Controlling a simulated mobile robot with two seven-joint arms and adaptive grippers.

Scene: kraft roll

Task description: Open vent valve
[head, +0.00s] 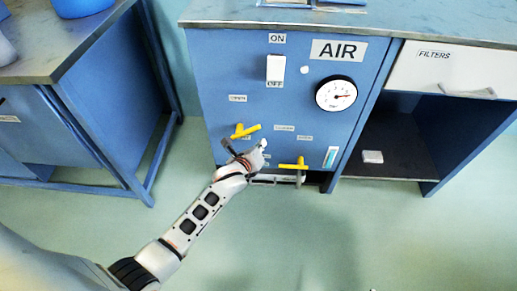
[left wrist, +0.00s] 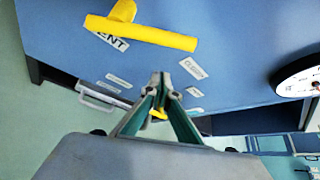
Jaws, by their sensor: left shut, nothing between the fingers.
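The vent valve is a yellow lever (head: 246,130) on the blue AIR cabinet front. It lies nearly level, its right end tilted slightly up, on the side of the CLOSED label (head: 284,128). In the left wrist view the yellow lever (left wrist: 140,33) crosses the top left, partly covering a label ending in "ENT". My left gripper (head: 228,148) is just below the lever, shut and empty. Its fingertips (left wrist: 161,80) meet in the left wrist view and look apart from the lever. My right gripper is not in view.
A second yellow lever (head: 293,165) sits lower right on the panel. Above are an ON/OFF switch (head: 275,69) and a round gauge (head: 336,94). An open shelf under the FILTERS drawer (head: 455,70) is at right. A blue-sided bench (head: 95,110) stands left. The floor in front is clear.

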